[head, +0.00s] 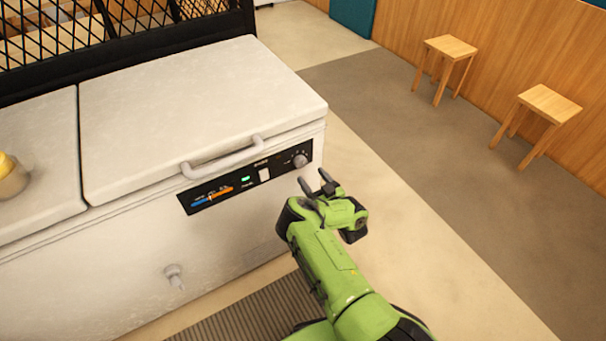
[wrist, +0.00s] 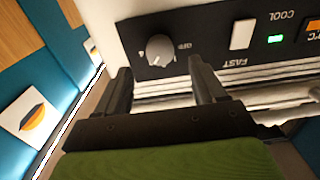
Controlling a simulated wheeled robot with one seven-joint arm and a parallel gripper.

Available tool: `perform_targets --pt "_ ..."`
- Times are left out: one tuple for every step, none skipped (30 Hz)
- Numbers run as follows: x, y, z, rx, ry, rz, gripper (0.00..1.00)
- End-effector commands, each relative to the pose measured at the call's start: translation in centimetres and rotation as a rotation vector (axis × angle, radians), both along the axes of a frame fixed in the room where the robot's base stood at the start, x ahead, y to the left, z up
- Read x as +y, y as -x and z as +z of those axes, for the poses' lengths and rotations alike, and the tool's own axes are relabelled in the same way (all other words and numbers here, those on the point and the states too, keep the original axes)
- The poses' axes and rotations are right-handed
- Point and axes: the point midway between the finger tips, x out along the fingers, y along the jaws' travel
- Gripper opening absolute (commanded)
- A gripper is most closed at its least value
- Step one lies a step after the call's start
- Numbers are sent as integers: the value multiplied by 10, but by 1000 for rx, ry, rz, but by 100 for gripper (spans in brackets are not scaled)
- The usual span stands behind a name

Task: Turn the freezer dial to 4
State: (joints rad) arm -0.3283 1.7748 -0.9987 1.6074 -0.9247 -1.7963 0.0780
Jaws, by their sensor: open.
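The white chest freezer (head: 190,110) has a black control panel (head: 228,187) on its front. The grey round dial (head: 300,160) sits at the right end of that panel. In the wrist view the dial (wrist: 160,50) is seen upside down, with a pale pointer line and an "OFF" mark beside it; its exact setting is too small to read. My gripper (head: 317,182) is open and empty, close in front of the dial and apart from it. In the wrist view its two fingers (wrist: 163,82) point toward the panel, on either side of the dial.
A white switch (head: 264,175) and a green light (head: 245,179) are on the panel left of the dial. A curved lid handle (head: 222,158) juts out above the panel. A drain tap (head: 174,277) sticks out low. Two wooden stools (head: 450,47) stand at the far right; floor between is clear.

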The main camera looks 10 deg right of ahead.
Motion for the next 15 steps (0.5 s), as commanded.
perform_targets --pt "4 -13 -5 -8 -6 -1 70" --pt "6 -20 -4 -8 -7 1 70" --pt "8 -28 -5 -6 -6 -2 70" --pt "10 -34 -5 -6 -8 -2 70" --pt "12 -40 -4 -7 -5 -2 70" --pt "14 -46 -4 -4 -6 0 70" --pt "15 -50 -4 -4 -6 -1 70" --pt "17 -54 -4 -4 -5 -1 70" --pt "18 -58 -3 -3 -4 -1 70" --pt "19 -60 -3 -1 -3 -1 70" --pt "20 -62 -2 -1 -3 -1 70" --pt "20 -64 -1 -1 -3 -1 70" --pt "21 -65 -1 0 -2 0 70" --pt "21 -65 -1 0 -1 0 70" --pt "21 -66 0 1 -1 -1 70"
